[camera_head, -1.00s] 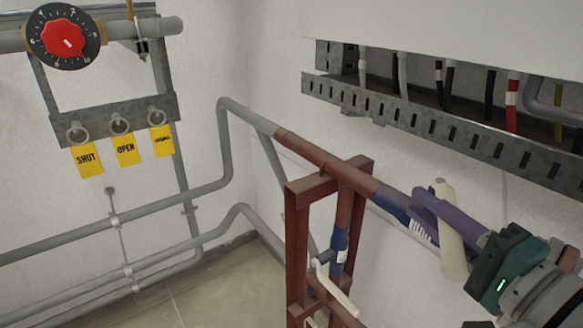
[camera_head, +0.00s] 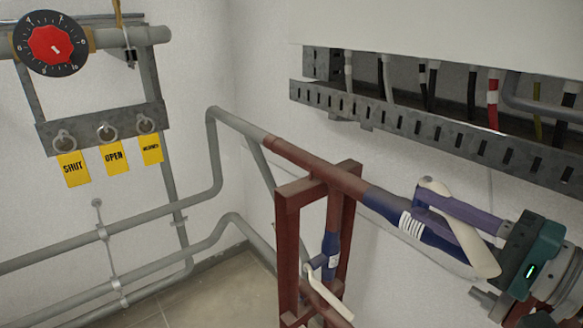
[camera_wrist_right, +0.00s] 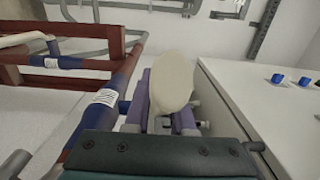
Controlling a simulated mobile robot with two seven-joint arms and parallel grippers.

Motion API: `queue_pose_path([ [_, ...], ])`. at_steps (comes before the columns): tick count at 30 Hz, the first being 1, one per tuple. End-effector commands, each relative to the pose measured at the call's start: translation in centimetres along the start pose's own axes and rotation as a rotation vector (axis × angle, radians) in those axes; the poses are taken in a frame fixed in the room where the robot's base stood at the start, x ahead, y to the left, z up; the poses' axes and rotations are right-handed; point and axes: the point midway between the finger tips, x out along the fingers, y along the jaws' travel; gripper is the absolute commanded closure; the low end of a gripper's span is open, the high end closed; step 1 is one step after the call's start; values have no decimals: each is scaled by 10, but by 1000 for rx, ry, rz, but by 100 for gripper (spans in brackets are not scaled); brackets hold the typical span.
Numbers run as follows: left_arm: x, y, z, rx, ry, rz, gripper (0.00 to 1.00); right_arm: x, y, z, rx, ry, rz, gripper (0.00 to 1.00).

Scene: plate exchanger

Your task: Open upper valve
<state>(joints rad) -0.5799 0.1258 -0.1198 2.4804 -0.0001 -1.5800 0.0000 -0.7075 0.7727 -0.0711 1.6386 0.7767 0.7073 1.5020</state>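The upper valve (camera_head: 425,228) is a dark blue body with a white label on the upper pipe, with a cream lever handle (camera_head: 474,245) slanting down to the right. My right gripper (camera_head: 425,196) has its purple fingers at this handle, closed around it. In the right wrist view the handle (camera_wrist_right: 171,84) stands between the purple fingers and hides their tips. A lower blue valve (camera_head: 331,250) with a cream handle (camera_head: 328,296) sits below on the red frame. My left gripper is not in view.
The red frame (camera_head: 288,235) stands just left of the upper valve. A slotted metal tray (camera_head: 420,128) with cables hangs above. A dial (camera_head: 50,43) and tags reading SHUT (camera_head: 73,169) and OPEN (camera_head: 114,160) are on the left.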

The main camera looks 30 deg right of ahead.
Motion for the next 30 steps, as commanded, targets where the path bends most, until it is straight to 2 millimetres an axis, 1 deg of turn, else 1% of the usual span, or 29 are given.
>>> queue_pose_path([
  [1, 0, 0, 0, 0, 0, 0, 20, 0, 0, 0, 0, 1, 0, 71],
  [7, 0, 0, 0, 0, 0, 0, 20, 0, 0, 0, 0, 1, 0, 49],
  [14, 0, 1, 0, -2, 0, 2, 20, 0, 0, 0, 0, 1, 1, 49],
  [17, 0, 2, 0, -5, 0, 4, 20, -4, 1, 0, 0, 1, 3, 49],
  [20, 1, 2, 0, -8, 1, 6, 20, -16, 2, 0, 1, 0, 5, 49],
  [27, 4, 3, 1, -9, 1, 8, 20, -62, 2, 0, 1, 1, 7, 49],
  [30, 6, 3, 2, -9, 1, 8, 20, -79, 2, 0, 0, 1, 5, 49],
])
